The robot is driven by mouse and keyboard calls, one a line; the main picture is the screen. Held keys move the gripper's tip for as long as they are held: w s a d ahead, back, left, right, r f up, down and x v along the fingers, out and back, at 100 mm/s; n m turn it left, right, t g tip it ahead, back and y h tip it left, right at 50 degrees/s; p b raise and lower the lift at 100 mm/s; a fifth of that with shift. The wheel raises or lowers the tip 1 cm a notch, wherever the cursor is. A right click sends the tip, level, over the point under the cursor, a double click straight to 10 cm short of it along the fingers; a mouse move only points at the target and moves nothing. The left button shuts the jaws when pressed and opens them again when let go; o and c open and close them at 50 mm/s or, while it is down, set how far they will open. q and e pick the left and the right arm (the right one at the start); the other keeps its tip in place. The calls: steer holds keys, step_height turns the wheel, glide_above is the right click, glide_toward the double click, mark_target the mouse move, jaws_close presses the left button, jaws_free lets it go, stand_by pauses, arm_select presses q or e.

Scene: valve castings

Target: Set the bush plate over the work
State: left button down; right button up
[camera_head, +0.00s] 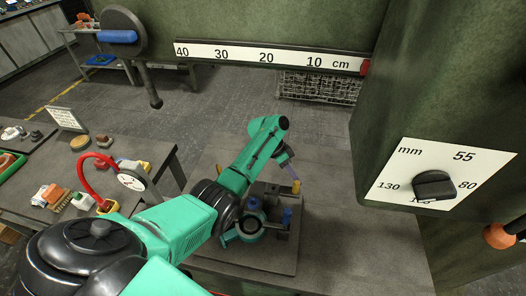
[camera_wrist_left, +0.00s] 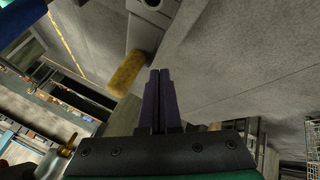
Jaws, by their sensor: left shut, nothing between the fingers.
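My left gripper (camera_head: 293,175) is shut and empty, its purple fingers above the right rear part of the fixture plate (camera_head: 281,262). Its two closed fingers also show in the left wrist view (camera_wrist_left: 158,78), with a yellow-brown post (camera_wrist_left: 127,74) just left of the tips. A teal ringed casting (camera_head: 247,237) lies on the fixture plate, partly hidden behind my left arm. Blue parts, one a blue cylinder (camera_head: 287,215), stand at and beside the casting. I cannot pick out the bush plate for certain. My right gripper is not in view.
A bench (camera_head: 150,158) at the left carries several small parts, a sign and a dial gauge with a red hose (camera_head: 90,160). A green machine column (camera_head: 440,75) stands at the right. A machine arm with a cm scale (camera_head: 270,55) crosses above. The machine table (camera_head: 350,250) is bare at the right.

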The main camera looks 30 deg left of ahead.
arm_select(q)
steer(key=b+v, duration=0.2)
steer(key=v, duration=1.1)
steer(key=shift+r, duration=0.15)
steer(key=shift+s+a, duration=0.1)
